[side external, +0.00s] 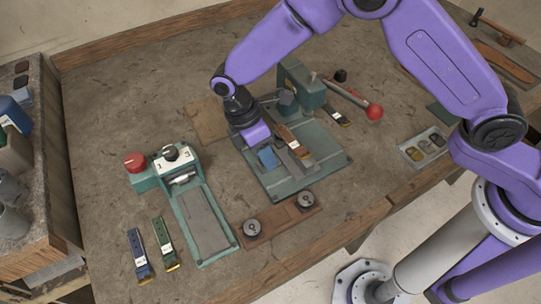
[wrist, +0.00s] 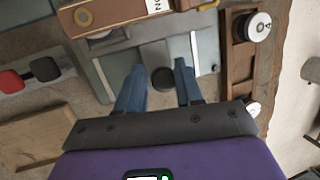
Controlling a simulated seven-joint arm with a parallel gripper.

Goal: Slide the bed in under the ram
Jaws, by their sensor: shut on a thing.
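My gripper (side external: 268,158) reaches down over the green machine base in the side view. In the wrist view its two blue fingers (wrist: 160,88) stand on either side of a dark round knob (wrist: 163,80), shut on it. The knob sits on the grey bed (wrist: 155,52), which lies on the green base plate (side external: 325,158). In the side view the fingers and wrist hide the knob and part of the bed. The green ram housing (side external: 302,84) stands behind the plate, with a lever ending in a red ball (side external: 374,112).
A wooden strip with two spools (side external: 280,217) lies in front. A small tray (side external: 425,147) lies right.

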